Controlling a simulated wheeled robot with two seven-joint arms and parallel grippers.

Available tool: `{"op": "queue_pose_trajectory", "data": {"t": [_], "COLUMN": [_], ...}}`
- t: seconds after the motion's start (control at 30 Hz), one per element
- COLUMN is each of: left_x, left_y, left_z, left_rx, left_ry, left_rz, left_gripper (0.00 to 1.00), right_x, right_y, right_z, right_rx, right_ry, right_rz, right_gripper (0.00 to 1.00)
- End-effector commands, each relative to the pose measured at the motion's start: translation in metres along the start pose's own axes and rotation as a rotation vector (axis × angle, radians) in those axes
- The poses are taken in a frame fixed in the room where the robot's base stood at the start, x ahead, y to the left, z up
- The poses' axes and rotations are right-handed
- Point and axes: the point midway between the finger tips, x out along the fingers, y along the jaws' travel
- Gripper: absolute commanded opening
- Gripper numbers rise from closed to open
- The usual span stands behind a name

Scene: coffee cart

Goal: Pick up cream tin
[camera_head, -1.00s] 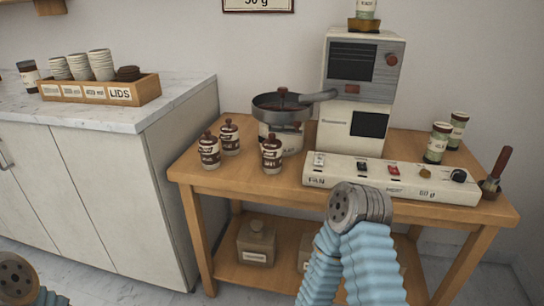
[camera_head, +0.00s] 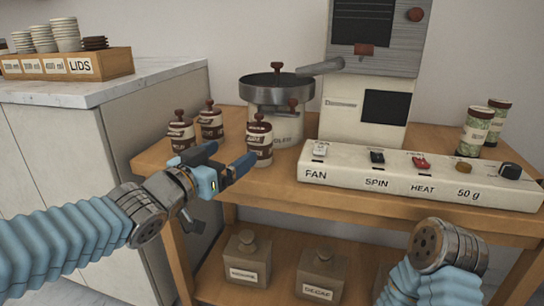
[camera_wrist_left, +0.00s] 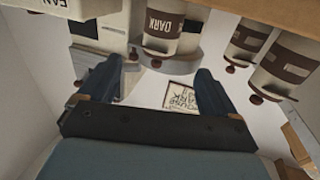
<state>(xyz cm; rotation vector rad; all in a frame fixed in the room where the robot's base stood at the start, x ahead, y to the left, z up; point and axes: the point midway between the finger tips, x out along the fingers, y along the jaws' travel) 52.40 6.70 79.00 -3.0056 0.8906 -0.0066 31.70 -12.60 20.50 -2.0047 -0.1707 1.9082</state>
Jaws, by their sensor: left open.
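Three cream tins with brown bands and dark red knobs stand at the left of the wooden cart: one nearest the roaster (camera_head: 259,140), one at the back (camera_head: 211,121) and one at the left (camera_head: 181,132). The frames do not show which one is meant. My left gripper (camera_head: 217,160) is open and empty in front of the tins, just off the cart's front edge. In the left wrist view, which appears upside down, a tin marked DARK (camera_wrist_left: 163,25) shows ahead between the open fingers (camera_wrist_left: 150,88), apart from them. The right gripper's fingers are not in view.
A roaster with a pan (camera_head: 277,88) stands behind the tins. A switch panel (camera_head: 420,183) runs along the cart's front right. Two green tins (camera_head: 475,127) stand behind it. Lidded jars (camera_head: 247,258) sit on the lower shelf. A counter (camera_head: 165,82) is at left.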

Motion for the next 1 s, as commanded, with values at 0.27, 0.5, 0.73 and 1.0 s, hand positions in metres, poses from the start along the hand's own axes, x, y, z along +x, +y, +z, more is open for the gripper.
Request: {"op": "queue_pose_trajectory", "data": {"t": [0.27,0.5,0.73,1.0], "left_x": [0.045,0.066,0.082,0.119], "left_y": [0.003,0.0,0.002,0.001], "left_z": [0.005,0.001,0.0,0.001], "left_rx": [-0.013,-0.011,-0.011,-0.009], "left_ry": [0.0,0.0,-0.002,-0.002], "left_rz": [0.011,0.004,0.006,0.003], "left_gripper": [0.92,0.92,0.92,0.92], "right_x": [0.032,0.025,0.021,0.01], "right_y": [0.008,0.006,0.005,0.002], "right_z": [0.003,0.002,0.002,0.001], "right_rx": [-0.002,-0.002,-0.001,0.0], "right_ry": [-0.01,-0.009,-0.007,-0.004], "right_rz": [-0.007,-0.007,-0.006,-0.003], "right_gripper": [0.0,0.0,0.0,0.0]}}
